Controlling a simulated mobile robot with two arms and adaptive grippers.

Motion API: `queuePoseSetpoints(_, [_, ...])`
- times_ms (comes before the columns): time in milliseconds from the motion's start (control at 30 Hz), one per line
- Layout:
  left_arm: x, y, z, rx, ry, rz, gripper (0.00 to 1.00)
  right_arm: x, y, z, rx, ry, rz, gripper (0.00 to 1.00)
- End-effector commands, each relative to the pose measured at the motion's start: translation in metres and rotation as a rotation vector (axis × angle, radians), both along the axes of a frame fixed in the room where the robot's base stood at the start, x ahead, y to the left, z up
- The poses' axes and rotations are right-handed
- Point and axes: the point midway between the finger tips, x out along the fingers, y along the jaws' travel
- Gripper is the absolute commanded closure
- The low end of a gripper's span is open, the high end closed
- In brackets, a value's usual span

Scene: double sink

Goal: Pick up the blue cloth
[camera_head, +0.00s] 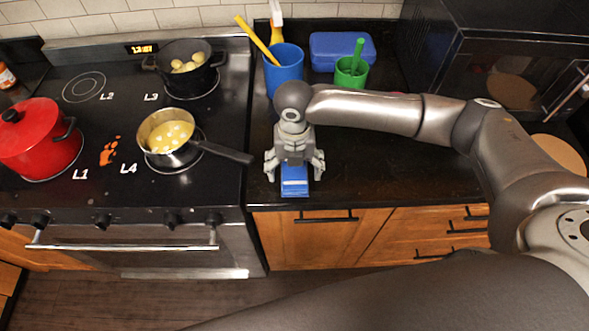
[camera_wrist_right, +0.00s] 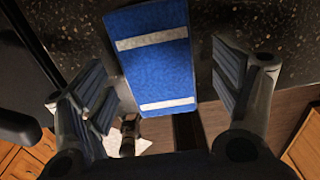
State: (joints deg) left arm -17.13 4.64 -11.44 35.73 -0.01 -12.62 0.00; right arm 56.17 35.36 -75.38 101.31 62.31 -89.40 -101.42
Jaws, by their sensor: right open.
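The blue cloth (camera_head: 294,187) is a folded blue piece with pale stripes, near the front edge of the black counter (camera_head: 400,182), just right of the stove. In the right wrist view the cloth (camera_wrist_right: 158,70) lies lengthwise between the fingers, with space on both sides. My right gripper (camera_head: 294,175) points down over the cloth with its fingers spread, and its palm hides the cloth's back part in the head view. Whether the fingertips reach the counter cannot be told. My left gripper is not in view.
Behind my gripper stand a blue cup (camera_head: 285,72) with a yellow utensil, a green cup (camera_head: 350,74) and a blue box (camera_head: 341,47). Left is the stove with a red pot (camera_head: 38,145), a black pot (camera_head: 185,70) and a saucepan (camera_head: 170,135), its handle pointing toward my gripper.

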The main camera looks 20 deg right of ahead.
Motion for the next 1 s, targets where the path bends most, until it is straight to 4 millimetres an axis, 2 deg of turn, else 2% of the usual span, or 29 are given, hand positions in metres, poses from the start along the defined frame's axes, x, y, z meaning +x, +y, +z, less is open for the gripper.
queuePoseSetpoints(133, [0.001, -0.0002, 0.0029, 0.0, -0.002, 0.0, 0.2, -0.0001, 0.0001, -0.0106, 0.0, -0.001, 0.0, 0.16])
queuePoseSetpoints(333, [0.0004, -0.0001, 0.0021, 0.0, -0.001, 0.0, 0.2, 0.0002, 0.0001, -0.0115, 0.001, -0.001, 0.0, 0.16])
queuePoseSetpoints(767, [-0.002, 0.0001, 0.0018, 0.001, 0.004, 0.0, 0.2, 0.0003, 0.0, -0.0109, 0.001, -0.001, -0.001, 0.69])
queuePoseSetpoints(1000, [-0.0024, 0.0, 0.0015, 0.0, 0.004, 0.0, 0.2, 0.0005, 0.0, -0.0097, 0.0, -0.002, -0.001, 0.69])
